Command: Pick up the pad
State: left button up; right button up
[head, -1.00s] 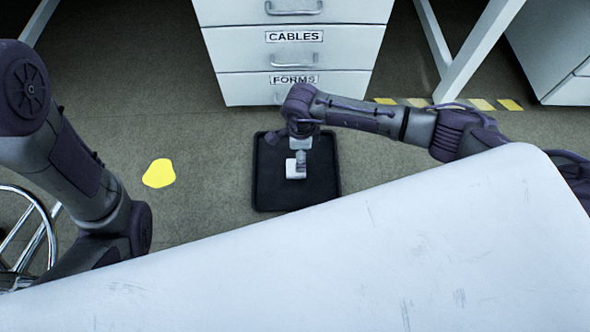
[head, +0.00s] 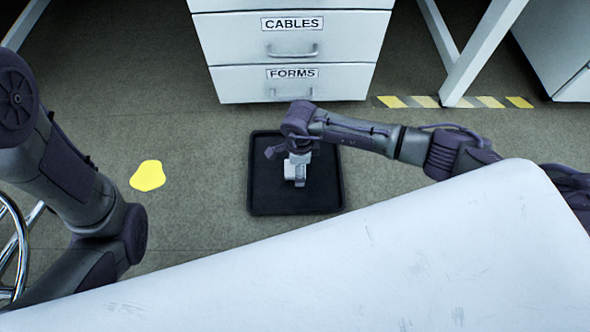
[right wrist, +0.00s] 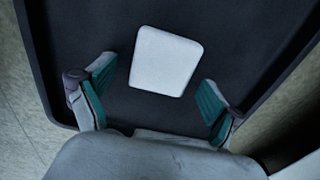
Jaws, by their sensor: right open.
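The pad (right wrist: 165,61) is a white rounded square lying in a black tray (right wrist: 70,50). In the right wrist view it sits just beyond and between the fingertips of my right gripper (right wrist: 155,88), which is open with nothing in it. In the head view, the pad (head: 290,170) is partly hidden by my right gripper (head: 299,175), which hangs over the tray (head: 268,198). My left arm shows at the left of the head view, but its gripper is not visible.
A white drawer cabinet (head: 340,82) labelled CABLES and FORMS stands behind the tray. A yellow patch (head: 147,176) lies on the floor to the left. Striped tape (head: 425,102) and a white table leg (head: 485,50) are at the right. Chrome tubing (head: 20,260) stands at the far left.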

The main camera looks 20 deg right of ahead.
jog(key=c, duration=0.9)
jog(key=shift+r, duration=0.15)
jog(key=shift+c, duration=0.2)
